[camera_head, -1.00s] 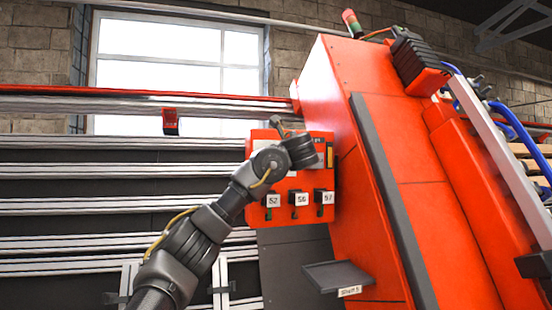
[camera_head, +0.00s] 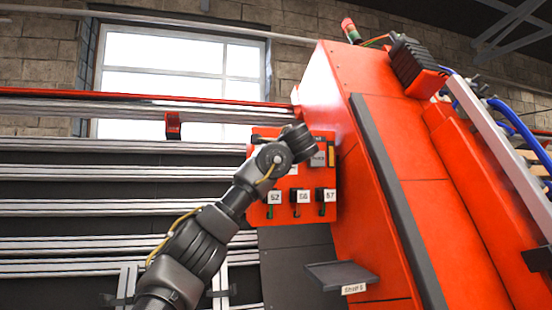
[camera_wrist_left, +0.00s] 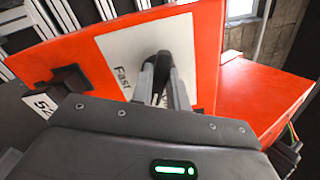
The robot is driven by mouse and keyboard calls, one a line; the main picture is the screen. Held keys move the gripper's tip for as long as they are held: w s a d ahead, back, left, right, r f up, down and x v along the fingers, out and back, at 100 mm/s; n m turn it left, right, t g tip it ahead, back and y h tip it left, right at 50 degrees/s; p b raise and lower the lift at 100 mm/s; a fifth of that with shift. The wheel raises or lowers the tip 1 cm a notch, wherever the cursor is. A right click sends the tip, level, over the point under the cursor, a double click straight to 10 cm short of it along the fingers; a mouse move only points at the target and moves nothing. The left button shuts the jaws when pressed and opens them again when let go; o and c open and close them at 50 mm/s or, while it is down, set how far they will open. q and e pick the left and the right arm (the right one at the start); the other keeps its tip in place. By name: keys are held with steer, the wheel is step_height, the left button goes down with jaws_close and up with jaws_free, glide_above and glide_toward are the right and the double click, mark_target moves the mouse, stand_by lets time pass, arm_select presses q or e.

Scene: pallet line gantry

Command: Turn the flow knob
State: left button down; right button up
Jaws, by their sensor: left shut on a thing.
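The orange control panel (camera_head: 262,212) hangs beside the large orange machine housing, with my left arm reaching across it. In the left wrist view, my left gripper (camera_wrist_left: 163,92) is at the white plate (camera_wrist_left: 118,52) on the panel, which bears the word "Fast". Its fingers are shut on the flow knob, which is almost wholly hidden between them. In the head view my own wrist covers the fingers and the knob. My right gripper is in neither view.
Below my wrist, the panel carries several dark switches with white tags 52, 56 (camera_head: 303,196) and 57. A small dark shelf (camera_head: 335,276) juts out below the panel. The sloped orange housing (camera_head: 375,200) stands close on the right; metal rails (camera_head: 110,208) run along the left.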

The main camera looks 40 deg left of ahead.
arm_select(q)
steer(key=n, duration=0.1)
steer(key=n+b, duration=0.1)
steer(key=n, duration=0.1)
steer(key=n+b, duration=0.1)
steer(key=shift+f+n, duration=0.25)
steer(key=shift+n, duration=0.15)
stand_by(0.4)
steer(key=c, duration=1.4)
jaws_free()
steer(key=shift+o, duration=0.2)
steer(key=shift+s, duration=0.1)
steer(key=b+v, duration=0.6)
steer(key=v, duration=0.4)
steer(key=shift+s+d, duration=0.2)
steer(key=shift+d, duration=0.1)
steer(key=shift+r, duration=0.15)
